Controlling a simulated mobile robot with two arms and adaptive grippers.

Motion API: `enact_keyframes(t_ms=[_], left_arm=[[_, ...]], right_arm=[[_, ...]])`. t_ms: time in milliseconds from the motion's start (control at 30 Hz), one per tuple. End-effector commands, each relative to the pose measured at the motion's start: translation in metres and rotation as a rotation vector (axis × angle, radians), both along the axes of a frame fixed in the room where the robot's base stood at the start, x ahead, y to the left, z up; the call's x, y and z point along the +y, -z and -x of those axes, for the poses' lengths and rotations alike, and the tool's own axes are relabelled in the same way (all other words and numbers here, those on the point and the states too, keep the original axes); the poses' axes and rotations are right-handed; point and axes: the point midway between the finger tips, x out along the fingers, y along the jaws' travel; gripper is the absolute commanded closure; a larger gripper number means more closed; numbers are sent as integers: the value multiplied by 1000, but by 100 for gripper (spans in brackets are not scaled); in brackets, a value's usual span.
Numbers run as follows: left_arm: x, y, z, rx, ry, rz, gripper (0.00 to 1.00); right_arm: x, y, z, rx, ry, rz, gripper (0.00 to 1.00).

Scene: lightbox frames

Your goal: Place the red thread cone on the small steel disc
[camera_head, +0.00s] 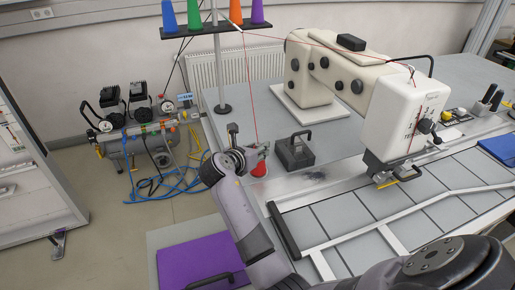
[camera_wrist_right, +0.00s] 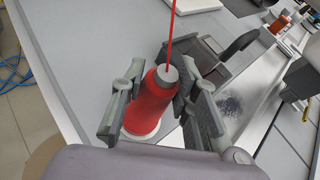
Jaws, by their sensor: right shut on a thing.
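The red thread cone (camera_head: 259,169) is at the left edge of the grey sewing table, with a red thread rising from its tip. In the right wrist view, the cone (camera_wrist_right: 152,103) stands roughly upright between the two fingers of my right gripper (camera_wrist_right: 163,98), which is shut on it. The gripper (camera_head: 257,154) also shows in the head view beside the cone's top. A pale rim shows under the cone; I cannot tell whether it is its base or the small steel disc. The disc is not clearly visible elsewhere. My left gripper is not in view.
A dark block with a handle (camera_head: 294,151) stands close right of the cone. The cream sewing machine (camera_head: 395,110) is farther right. A thread stand (camera_head: 217,32) with several coloured cones rises behind; the red thread runs up to it.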

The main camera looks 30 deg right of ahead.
Motion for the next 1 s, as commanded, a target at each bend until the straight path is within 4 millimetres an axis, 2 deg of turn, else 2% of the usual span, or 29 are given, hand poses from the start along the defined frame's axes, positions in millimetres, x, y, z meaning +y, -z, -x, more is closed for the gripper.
enact_keyframes(t_ms=[367,400,667,1000], left_arm=[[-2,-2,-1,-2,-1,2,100],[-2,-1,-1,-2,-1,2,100],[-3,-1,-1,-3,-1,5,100],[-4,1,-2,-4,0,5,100]], right_arm=[[0,3,0,-1,-1,1,100],[0,4,0,-2,-1,0,69],[0,3,0,-2,-1,0,52],[0,2,0,-2,0,0,52]])
